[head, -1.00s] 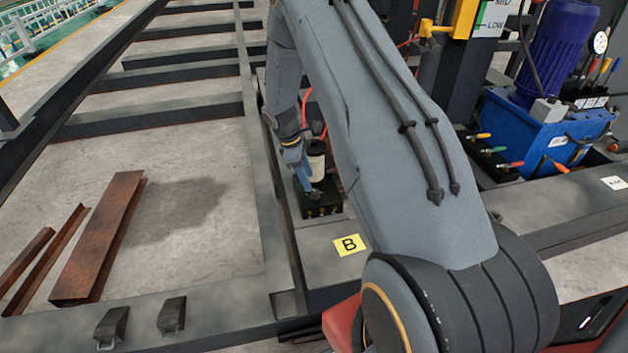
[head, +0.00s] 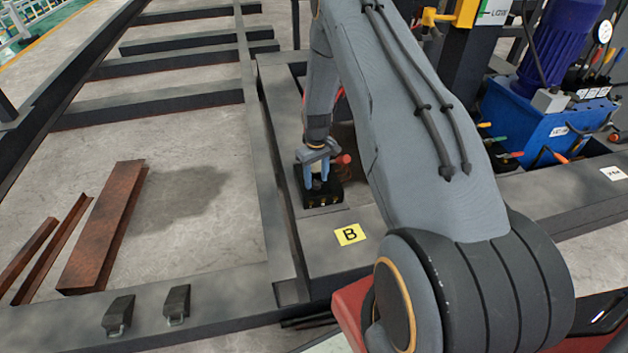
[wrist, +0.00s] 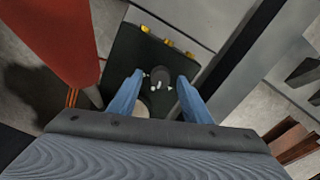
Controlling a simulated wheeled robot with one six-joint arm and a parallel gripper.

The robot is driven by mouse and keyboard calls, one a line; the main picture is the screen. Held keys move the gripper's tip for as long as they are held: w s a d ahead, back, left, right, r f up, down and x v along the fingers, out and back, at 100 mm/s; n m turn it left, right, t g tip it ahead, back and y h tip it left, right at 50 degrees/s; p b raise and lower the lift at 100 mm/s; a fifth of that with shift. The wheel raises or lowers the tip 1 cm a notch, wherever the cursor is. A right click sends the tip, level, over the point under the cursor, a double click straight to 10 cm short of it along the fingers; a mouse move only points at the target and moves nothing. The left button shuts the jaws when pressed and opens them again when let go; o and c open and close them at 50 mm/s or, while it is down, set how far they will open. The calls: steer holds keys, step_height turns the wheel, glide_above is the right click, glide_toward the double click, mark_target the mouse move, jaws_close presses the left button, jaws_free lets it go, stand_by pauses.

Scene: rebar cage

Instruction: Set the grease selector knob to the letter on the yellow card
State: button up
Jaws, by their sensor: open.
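The yellow card (head: 350,235) bears a black letter B and lies flat on the grey beam in the head view. The black grease selector box (head: 322,197) stands behind it, with small yellow fittings along its front edge. In the wrist view the box (wrist: 135,60) shows a dark round knob (wrist: 160,76) with small white marks close to it; I cannot read its setting. My gripper (head: 318,182) is over the box, pointing down. Its blue fingers in the wrist view (wrist: 158,88) are open, one on either side of the knob, with gaps visible between.
A red cylinder (wrist: 55,40) stands close beside the box in the wrist view. A blue hydraulic unit (head: 540,130) with coloured levers is at the right. Dark steel frame beams surround the box. Rusty steel channels (head: 105,225) lie on the floor at left.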

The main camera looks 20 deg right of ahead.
mark_target(316, 182)
steer(key=shift+f, duration=0.3)
steer(key=c, duration=1)
steer(key=shift+m, duration=0.7)
steer(key=shift+c, duration=0.2)
steer(key=o, duration=1)
steer(key=shift+o, duration=0.2)
steer(key=shift+r+p, duration=0.35)
steer(key=shift+r, duration=3.55)
